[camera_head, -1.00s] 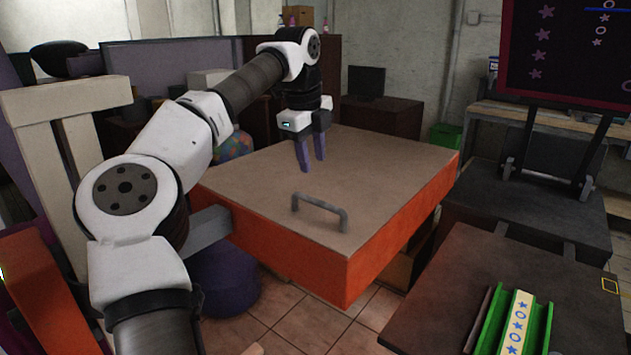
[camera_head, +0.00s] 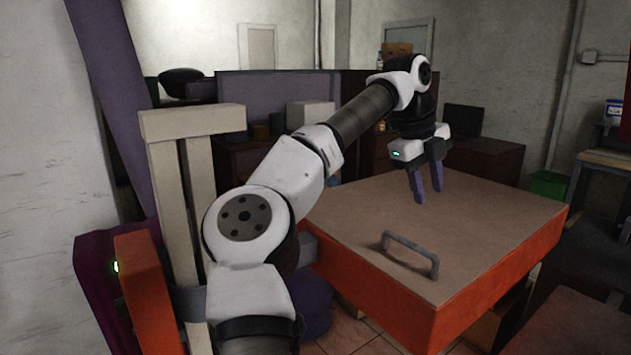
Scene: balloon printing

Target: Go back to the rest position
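My gripper (camera_head: 429,195) hangs at the end of my white and dark arm, right of the middle. Its two purple fingers point down with a gap between them and nothing in the gap. It is over the far part of a flat brown-topped, orange-sided body with a grey handle (camera_head: 410,252); I cannot tell whether this body is part of me. The fingertips look clear of the top, though the height is hard to judge. The arm is bent, reaching up and right from the lower left.
A dark monitor (camera_head: 463,120) stands on a brown cabinet (camera_head: 487,160) at the back. A green bin (camera_head: 549,186) and a wooden-topped table (camera_head: 612,158) are at the right. A purple partition (camera_head: 258,88) and a small door (camera_head: 257,47) are behind. A pale wall is at the left.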

